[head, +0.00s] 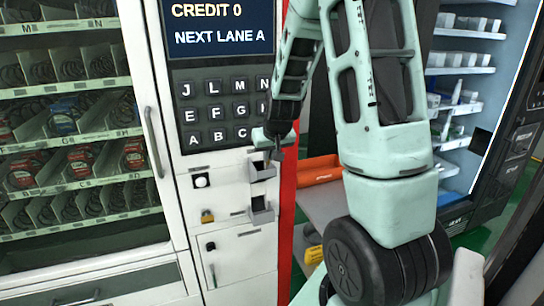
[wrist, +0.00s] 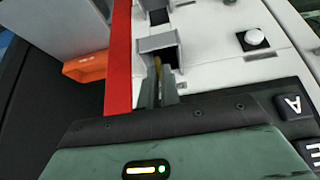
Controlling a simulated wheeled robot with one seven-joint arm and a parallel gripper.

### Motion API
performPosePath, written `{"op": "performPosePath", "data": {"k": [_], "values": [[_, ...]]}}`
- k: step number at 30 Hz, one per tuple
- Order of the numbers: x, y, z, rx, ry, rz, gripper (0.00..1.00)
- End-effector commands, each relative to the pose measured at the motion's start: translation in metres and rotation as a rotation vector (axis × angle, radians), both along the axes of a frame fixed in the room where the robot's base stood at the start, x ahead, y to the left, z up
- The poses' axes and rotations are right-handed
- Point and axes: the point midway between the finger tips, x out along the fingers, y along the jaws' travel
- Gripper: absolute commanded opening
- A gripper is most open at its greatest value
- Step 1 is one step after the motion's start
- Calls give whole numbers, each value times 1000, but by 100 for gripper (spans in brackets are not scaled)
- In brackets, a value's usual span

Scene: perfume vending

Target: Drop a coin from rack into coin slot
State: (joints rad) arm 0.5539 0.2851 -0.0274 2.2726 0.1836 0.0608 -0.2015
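My gripper (head: 276,152) is at the vending machine's white front panel, just above the upper grey holder (head: 262,171). In the wrist view its two narrow fingers (wrist: 163,83) point at this holder (wrist: 157,43), with a thin gold-brown coin edge (wrist: 157,64) between the fingertips. The fingers look closed on the coin. A second grey holder (head: 261,211) sits lower on the panel and shows partly at the top of the wrist view. I cannot tell which holder is the rack and which the coin slot.
A keypad (head: 220,110) and a screen (head: 220,25) reading CREDIT 0 are above.

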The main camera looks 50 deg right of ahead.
Motion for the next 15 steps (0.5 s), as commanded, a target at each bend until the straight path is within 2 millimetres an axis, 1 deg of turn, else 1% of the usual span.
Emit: {"op": "performPosePath", "data": {"k": [4, 6, 9, 15], "values": [[12, -7, -5, 1, 1, 0, 0], [15, -9, -13, 1, 1, 0, 0], [21, -13, -20, 0, 0, 0, 0], [29, -18, -28, 0, -1, -1, 0]]}}
